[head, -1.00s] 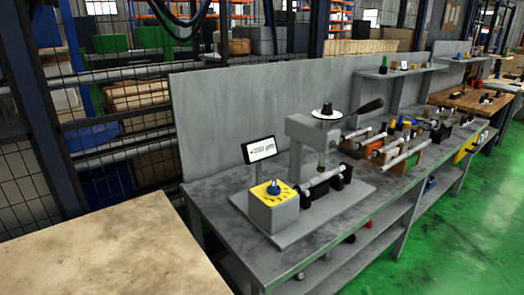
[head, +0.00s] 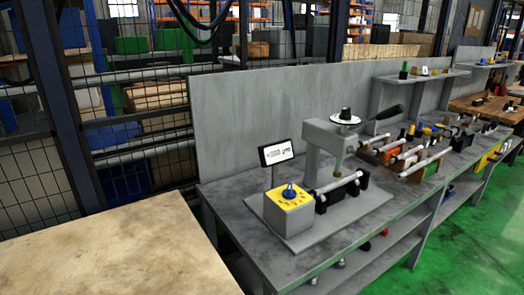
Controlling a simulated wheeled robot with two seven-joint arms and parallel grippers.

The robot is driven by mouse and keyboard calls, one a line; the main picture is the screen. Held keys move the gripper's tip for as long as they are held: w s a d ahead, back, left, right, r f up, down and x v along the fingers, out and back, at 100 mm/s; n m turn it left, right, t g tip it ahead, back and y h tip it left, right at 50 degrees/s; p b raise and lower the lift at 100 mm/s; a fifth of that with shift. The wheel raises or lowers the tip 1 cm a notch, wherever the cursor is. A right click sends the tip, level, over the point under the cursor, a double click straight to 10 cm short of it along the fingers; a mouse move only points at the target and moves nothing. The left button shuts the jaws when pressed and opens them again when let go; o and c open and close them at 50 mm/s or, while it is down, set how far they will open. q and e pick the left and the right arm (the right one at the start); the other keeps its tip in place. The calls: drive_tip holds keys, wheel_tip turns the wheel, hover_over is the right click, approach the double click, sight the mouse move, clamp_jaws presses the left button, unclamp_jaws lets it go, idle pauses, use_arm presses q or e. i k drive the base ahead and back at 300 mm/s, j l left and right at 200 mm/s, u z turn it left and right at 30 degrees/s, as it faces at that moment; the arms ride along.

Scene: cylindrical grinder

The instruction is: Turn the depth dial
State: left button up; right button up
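The cylindrical grinder (head: 314,148) stands on a grey metal bench to the right of the middle. On top of its head is a white disc dial (head: 337,120) with a black knob in its centre. A blue knob (head: 290,191) sits on a yellow plate on the box at the grinder's front left. I cannot read the markings on either one, so I cannot tell for sure which is the depth dial. A light rod (head: 337,184) lies across black supports under the head. Neither of my grippers shows in the head view.
A small display (head: 277,152) stands behind the box. A black lever (head: 385,112) sticks out at the head's right. More rods and tools lie farther along the grey bench (head: 225,205). A bare wooden table (head: 110,250) fills the lower left. Green floor (head: 475,240) is clear at right.

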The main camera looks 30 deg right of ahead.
sight(346, 115)
drive_tip(key=l+z, duration=0.1)
drive_tip(key=z, duration=2.55)
drive_tip(key=i+z, duration=0.1)
drive_tip(key=i, duration=4)
drive_tip(key=i+u, duration=0.15)
drive_tip(key=u, duration=0.3)
drive_tip(key=i+l+u, duration=0.1)
drive_tip(key=u, duration=0.4)
drive_tip(key=i+l+u, duration=0.15)
drive_tip(key=u, duration=0.3)
drive_tip(key=l+u, duration=0.15)
drive_tip(key=u, duration=0.3)
drive_tip(key=i+l, duration=0.05)
